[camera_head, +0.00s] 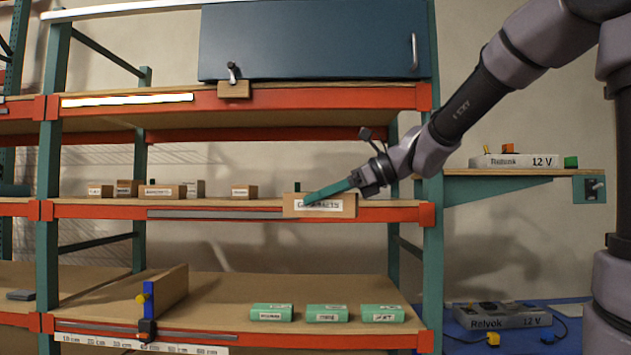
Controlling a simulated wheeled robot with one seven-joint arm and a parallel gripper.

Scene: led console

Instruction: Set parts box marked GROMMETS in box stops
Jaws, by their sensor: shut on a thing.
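The parts box marked GROMMETS (345,209) is a brown box with a white label, in front of the right part of the middle shelf's edge. My gripper (308,199) reaches in from the upper right and is shut on this box; its teal finger covers part of the label. I cannot tell whether the box touches the shelf. I cannot tell which parts are the box stops.
Several small brown labelled boxes (160,192) stand on the middle shelf at left. Three green boxes (327,313) lie on the lower shelf at right; the board between them and the divider is clear. A blue cabinet (312,40) is above. A side shelf holds a Relvok 12 V unit (515,161).

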